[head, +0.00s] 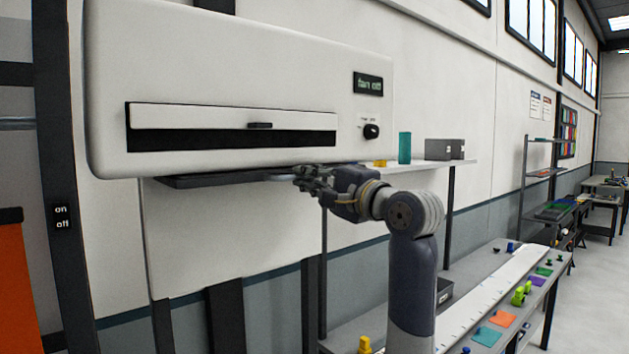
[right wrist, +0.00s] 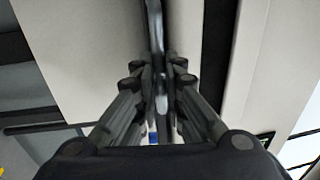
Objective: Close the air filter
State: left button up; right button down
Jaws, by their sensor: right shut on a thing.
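A large white wall unit (head: 230,80) fills the upper left of the head view. The air filter appears to be the dark flat panel (head: 215,180) along the unit's underside, its front edge showing below the body. My right gripper (head: 300,178) is at the panel's right end, just under the unit, shut on its edge. In the right wrist view, the fingers of the right gripper (right wrist: 158,80) close on a thin grey edge (right wrist: 155,22). The fingers hide part of it. My left gripper is not in view.
The unit has a flap with a dark handle (head: 259,125), a black knob (head: 371,131) and a "fan off" display (head: 368,85). A shelf (head: 440,163) with a teal cylinder (head: 404,147) stands to the right. A long workbench (head: 480,300) with small parts lies below.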

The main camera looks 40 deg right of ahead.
jog(key=r, duration=0.1)
jog(key=s+r, duration=0.1)
jog(key=shift+d+r+t, duration=0.25)
jog(key=shift+r+t, duration=0.1)
jog(key=shift+t, duration=0.05)
jog(key=c, duration=2)
grip_release()
jog(key=shift+w, duration=0.1)
jog(key=shift+o, duration=0.2)
jog(key=shift+w+a, duration=0.2)
jog(key=shift+f, duration=0.2)
jog(key=s+f, duration=0.2)
jog(key=s, duration=0.9)
jog(key=shift+s+d+f, duration=0.15)
jog(key=shift+s+f, duration=0.2)
jog(key=shift+f, duration=0.05)
jog(key=shift+w, duration=0.1)
